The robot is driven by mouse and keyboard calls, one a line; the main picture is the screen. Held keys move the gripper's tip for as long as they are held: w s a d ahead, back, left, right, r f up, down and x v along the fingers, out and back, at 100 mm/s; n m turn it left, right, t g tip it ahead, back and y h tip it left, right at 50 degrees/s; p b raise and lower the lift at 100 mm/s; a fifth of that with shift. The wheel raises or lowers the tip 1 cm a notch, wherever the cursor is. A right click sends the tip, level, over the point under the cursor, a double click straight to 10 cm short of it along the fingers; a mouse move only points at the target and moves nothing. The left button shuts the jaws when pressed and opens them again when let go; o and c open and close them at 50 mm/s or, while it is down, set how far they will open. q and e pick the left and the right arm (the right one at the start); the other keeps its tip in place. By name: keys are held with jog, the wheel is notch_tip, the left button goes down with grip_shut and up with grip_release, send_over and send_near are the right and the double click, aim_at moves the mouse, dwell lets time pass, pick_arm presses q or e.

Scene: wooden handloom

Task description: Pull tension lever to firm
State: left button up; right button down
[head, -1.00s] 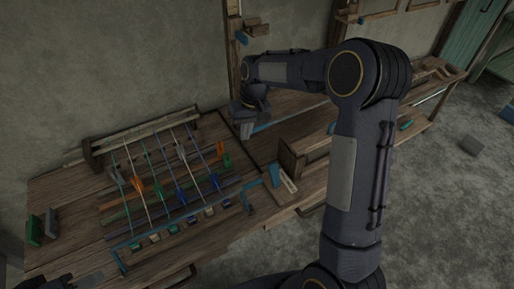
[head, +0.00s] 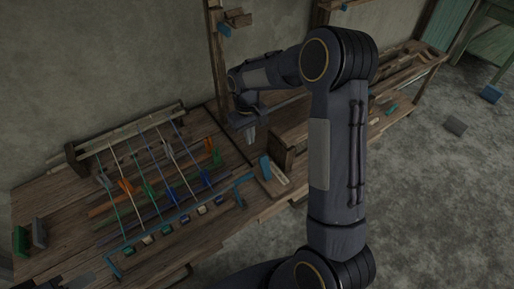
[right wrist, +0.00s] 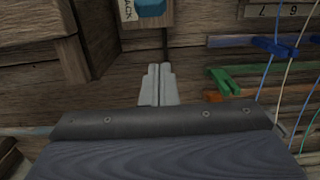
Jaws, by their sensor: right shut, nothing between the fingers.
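The tension lever has a blue handle (head: 265,166) standing on a pale plate (head: 273,183) at the right end of the loom bench. In the right wrist view the blue lever (right wrist: 151,8) is cut by the top edge, beside a label whose visible letters read "ACK". My right gripper (head: 250,138) is above the bench, behind and slightly left of the lever in the head view. Its fingers are together and empty, and they show apart from the lever in the right wrist view (right wrist: 158,69). My left gripper is not in view.
The loom's coloured threads (head: 150,175) and blue front bar (head: 180,222) lie left of the lever. A wooden block (head: 283,158) stands close behind the lever on its right. A green block (head: 21,240) stands at the far left. Bare bench lies between the threads and my gripper.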

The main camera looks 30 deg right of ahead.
aim_at(266, 169)
jog(key=f, duration=0.4)
jog(key=shift+s, duration=0.25)
jog(key=s+p, duration=0.1)
jog(key=s+r, duration=0.1)
jog(key=s, duration=0.1)
jog(key=shift+d+r+p, duration=0.15)
jog(key=shift+p, duration=0.25)
jog(key=shift+s, duration=0.25)
